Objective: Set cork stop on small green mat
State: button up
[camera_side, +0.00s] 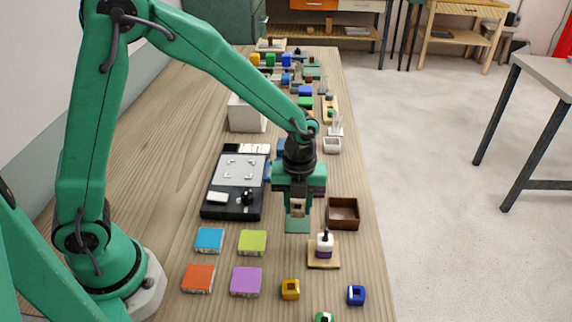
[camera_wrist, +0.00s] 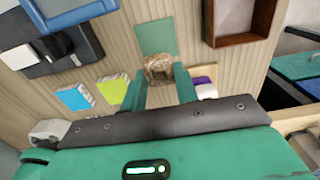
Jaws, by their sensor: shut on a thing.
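The brown cork stop (camera_wrist: 158,69) is between the two green fingers of my gripper (camera_wrist: 160,84) in the wrist view. In the side view the cork stop (camera_side: 297,208) shows as a small tan block below my gripper (camera_side: 298,198). The small green mat (camera_wrist: 157,36) lies flat on the wooden table, and the cork overlaps its lower edge in the wrist view. In the side view the mat (camera_side: 297,227) shows just below the cork. I cannot tell whether the cork touches it; part of the mat is hidden.
A brown open box (camera_side: 343,213) stands right of the mat. A white bottle (camera_side: 324,243) on a wooden board (camera_side: 323,262) is in front. A black device (camera_side: 232,205) lies to the left. Coloured blocks, including a lime one (camera_side: 252,242), are front left.

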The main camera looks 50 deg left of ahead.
aim_at(297, 224)
jog(key=shift+w+a+f, duration=0.5)
jog(key=shift+w+a, duration=0.1)
jog(key=shift+f, duration=2)
jog(key=shift+f, duration=0.1)
jog(key=o, duration=0.9)
jog(key=shift+o, duration=0.2)
notch_tip(297, 224, up, 12)
jog(key=shift+r, duration=0.15)
